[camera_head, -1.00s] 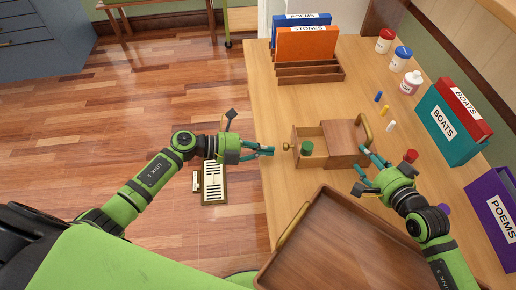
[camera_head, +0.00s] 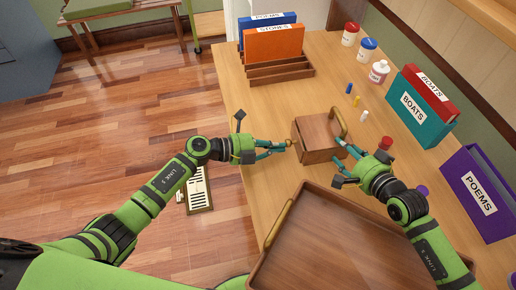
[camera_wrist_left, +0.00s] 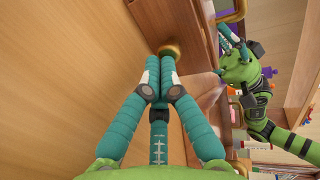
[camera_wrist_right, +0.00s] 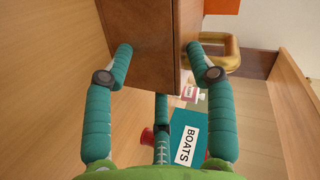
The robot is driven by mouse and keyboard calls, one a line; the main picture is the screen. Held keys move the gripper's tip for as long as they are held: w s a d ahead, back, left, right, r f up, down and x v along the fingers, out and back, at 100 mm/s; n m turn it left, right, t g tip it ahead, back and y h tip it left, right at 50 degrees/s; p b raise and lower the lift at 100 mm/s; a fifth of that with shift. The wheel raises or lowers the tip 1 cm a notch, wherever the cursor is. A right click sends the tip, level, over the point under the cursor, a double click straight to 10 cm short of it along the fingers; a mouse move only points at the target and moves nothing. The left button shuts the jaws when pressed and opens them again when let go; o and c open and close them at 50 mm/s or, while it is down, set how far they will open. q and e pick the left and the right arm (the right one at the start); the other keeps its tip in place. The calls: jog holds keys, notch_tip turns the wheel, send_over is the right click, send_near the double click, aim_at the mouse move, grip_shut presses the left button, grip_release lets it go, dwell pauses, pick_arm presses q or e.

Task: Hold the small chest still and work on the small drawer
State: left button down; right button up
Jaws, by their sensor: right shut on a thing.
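The small wooden chest (camera_head: 315,128) sits on the table with a brass handle (camera_head: 341,123) on its right side. Its small drawer (camera_head: 299,146) looks pushed in, and the drawer's inside is hidden. My left gripper (camera_head: 288,145) is at the drawer's round brass knob (camera_wrist_left: 170,49). In the left wrist view its fingers (camera_wrist_left: 160,60) are together, their tips right against the knob. My right gripper (camera_head: 341,149) is shut on the chest from the right. In the right wrist view its fingers (camera_wrist_right: 160,55) lie on either side of the chest body (camera_wrist_right: 150,30).
A large wooden tray (camera_head: 340,230) lies in front of the chest. A file rack (camera_head: 280,71) stands at the back left, jars (camera_head: 367,49) at the back right. Teal (camera_head: 418,115) and purple (camera_head: 478,193) boxes line the right side.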

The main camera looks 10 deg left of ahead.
pick_arm(q)
jog(key=shift+w+d, duration=0.1)
jog(key=shift+d, duration=0.3)
pick_arm(e)
jog(key=shift+s+a+f, duration=0.1)
jog(key=shift+s+f, duration=0.15)
jog(key=shift+f, duration=0.2)
pick_arm(q)
jog(key=shift+s+a, duration=0.25)
jog(key=shift+a, duration=0.25)
jog(key=f+v, duration=0.1)
jog(key=v, duration=1.2)
jog(key=shift+a, duration=0.15)
pick_arm(e)
jog(key=o, duration=1.3)
jog(key=shift+c, duration=0.2)
jog(key=shift+o, duration=1.2)
jog(key=shift+w+r, duration=0.1)
jog(key=shift+w, duration=0.1)
